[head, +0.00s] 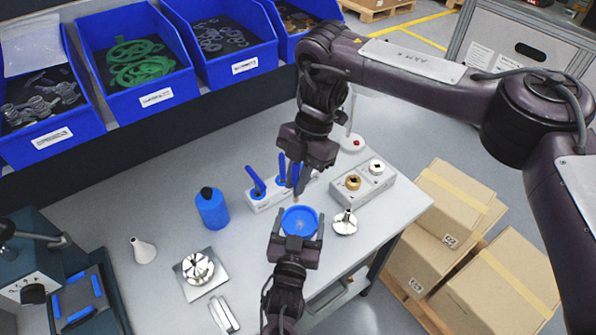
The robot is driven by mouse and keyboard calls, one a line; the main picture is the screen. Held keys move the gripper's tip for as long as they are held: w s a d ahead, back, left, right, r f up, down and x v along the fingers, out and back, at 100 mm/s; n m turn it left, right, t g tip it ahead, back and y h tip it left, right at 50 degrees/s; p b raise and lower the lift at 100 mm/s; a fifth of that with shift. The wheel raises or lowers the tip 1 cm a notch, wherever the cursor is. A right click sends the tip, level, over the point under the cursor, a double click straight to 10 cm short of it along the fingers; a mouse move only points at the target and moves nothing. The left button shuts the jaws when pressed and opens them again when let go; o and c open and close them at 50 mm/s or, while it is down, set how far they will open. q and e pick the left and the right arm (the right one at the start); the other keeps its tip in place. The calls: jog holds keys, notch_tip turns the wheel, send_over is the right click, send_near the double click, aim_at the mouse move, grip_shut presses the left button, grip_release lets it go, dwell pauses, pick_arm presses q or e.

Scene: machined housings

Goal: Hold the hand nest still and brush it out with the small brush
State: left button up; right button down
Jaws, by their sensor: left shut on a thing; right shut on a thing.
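The hand nest is a round blue dish (300,221) near the front of the grey table in the head view. My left gripper (297,243) is shut on the near side of the hand nest. My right gripper (300,178) comes from above and is shut on the small brush (296,186), a thin upright thing mostly hidden by the fingers. The brush is over or just behind the far rim of the nest; I cannot tell whether it touches.
A white rack (264,202) with blue-handled tools stands behind the nest. A grey block (364,186) and a metal cone part (345,222) are to the right. A blue bottle (212,208), metal plate (200,274) and white cone (143,250) are left. Blue bins (155,97) line the back.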

aim_at(297, 201)
jog(key=shift+f, duration=3.1)
jog(key=shift+s+d+f, duration=0.15)
jog(key=shift+s+f, duration=0.05)
jog(key=shift+f, duration=0.05)
jog(key=shift+s+d+f, duration=0.1)
jog(key=shift+s+d, duration=0.1)
jog(key=shift+s, duration=0.1)
jog(key=shift+s+d, duration=0.9)
jog(key=shift+s, duration=0.25)
jog(key=w+a, duration=0.2)
jog(key=w, duration=0.1)
jog(key=shift+w+a, duration=0.15)
jog(key=shift+a, duration=0.15)
jog(key=shift+r, duration=4)
jog(key=shift+w, duration=0.1)
jog(key=shift+f, duration=0.1)
